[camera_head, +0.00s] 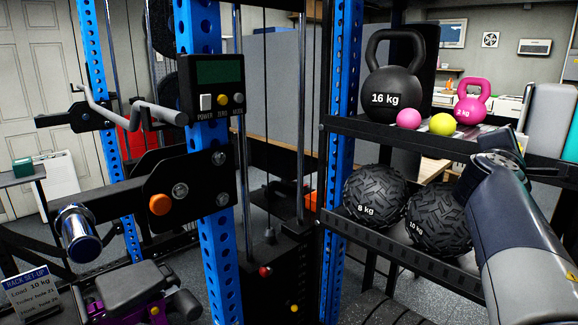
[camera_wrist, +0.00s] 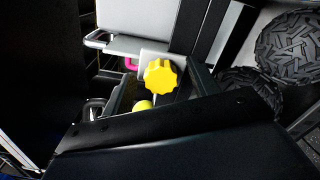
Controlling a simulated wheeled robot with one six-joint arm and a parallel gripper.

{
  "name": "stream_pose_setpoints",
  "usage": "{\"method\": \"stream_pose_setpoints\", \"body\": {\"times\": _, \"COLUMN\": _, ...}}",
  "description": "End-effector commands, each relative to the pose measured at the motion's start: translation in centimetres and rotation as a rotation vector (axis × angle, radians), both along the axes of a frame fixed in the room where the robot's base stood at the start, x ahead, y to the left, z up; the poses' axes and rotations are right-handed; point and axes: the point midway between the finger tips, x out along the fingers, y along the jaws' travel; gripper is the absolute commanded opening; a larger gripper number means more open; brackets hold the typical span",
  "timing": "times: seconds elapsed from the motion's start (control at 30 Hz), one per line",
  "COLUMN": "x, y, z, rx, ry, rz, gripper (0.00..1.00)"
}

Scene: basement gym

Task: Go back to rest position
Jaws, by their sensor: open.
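My arm comes in from the right edge in the head view and reaches up to the right end of the upper rack shelf (camera_head: 400,135). My gripper (camera_head: 508,145) is at the arm's far end, small and partly hidden behind the dark wrist joint. It is open, and I see nothing held in it. In the wrist view a yellow lobed knob (camera_wrist: 162,78) shows near the middle, with large dark surfaces at the left and below.
On the upper shelf are a black 16 kg kettlebell (camera_head: 392,85), a pink ball (camera_head: 409,118), a yellow ball (camera_head: 443,124) and a pink kettlebell (camera_head: 471,106). Two black textured balls (camera_head: 375,196) lie below. A blue upright (camera_head: 341,110) stands left of them.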

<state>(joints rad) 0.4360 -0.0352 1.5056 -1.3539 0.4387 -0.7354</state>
Motion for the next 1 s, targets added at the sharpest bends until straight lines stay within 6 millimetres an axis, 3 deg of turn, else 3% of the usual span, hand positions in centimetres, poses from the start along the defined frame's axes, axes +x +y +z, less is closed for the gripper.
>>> {"method": "stream_pose_setpoints", "body": {"times": 0.4, "x": 0.09, "y": 0.07, "z": 0.34, "rx": -0.221, "ry": 0.261, "rz": 0.0, "gripper": 0.57}}
{"method": "stream_pose_setpoints", "body": {"times": 1.0, "x": -0.01, "y": 0.15, "z": 0.09, "rx": -0.253, "ry": 0.297, "rz": 0.0, "gripper": 0.57}}
